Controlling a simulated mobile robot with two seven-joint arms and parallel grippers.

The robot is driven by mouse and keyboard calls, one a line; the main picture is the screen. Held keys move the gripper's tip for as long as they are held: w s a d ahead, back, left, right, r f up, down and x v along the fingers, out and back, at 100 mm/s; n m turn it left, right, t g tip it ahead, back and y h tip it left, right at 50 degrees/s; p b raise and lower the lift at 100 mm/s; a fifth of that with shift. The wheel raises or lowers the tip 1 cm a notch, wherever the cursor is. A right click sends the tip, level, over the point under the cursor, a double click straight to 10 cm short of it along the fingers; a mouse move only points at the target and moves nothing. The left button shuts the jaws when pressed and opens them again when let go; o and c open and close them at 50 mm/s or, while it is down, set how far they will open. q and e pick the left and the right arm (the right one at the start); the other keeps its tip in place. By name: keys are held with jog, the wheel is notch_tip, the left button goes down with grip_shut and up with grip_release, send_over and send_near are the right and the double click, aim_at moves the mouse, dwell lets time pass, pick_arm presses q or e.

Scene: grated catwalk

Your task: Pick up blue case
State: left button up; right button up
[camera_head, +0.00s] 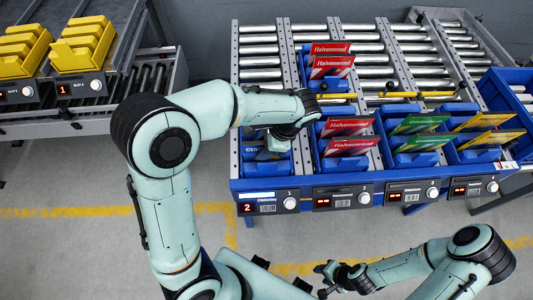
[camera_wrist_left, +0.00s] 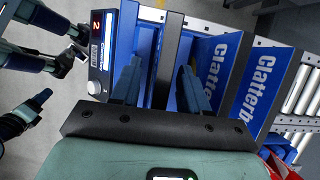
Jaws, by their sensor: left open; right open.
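Blue cases with white "Clatterb…" lettering show in the left wrist view, a nearer one (camera_wrist_left: 213,68) and another (camera_wrist_left: 263,88) to its right. In the head view, the blue case (camera_head: 262,154) in the leftmost lane is mostly hidden under my left gripper (camera_head: 278,146). In the left wrist view, my left gripper (camera_wrist_left: 160,88) is open, its fingers pointing down into this lane. A dark upright strip lies between the fingers; I cannot tell whether it belongs to a case. My right gripper (camera_head: 325,276) is open and empty, low in front of the rack, away from the cases.
The blue-fronted roller rack (camera_head: 330,185) has other lanes with red (camera_head: 347,127), green (camera_head: 420,123) and yellow (camera_head: 486,120) cases. A yellow bar (camera_head: 420,94) crosses behind them. Yellow bins (camera_head: 84,45) stand on the left conveyor. The floor in front is clear.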

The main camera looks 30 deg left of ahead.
pick_arm(q)
jog(key=shift+f, duration=0.2)
dwell(0.4)
grip_shut()
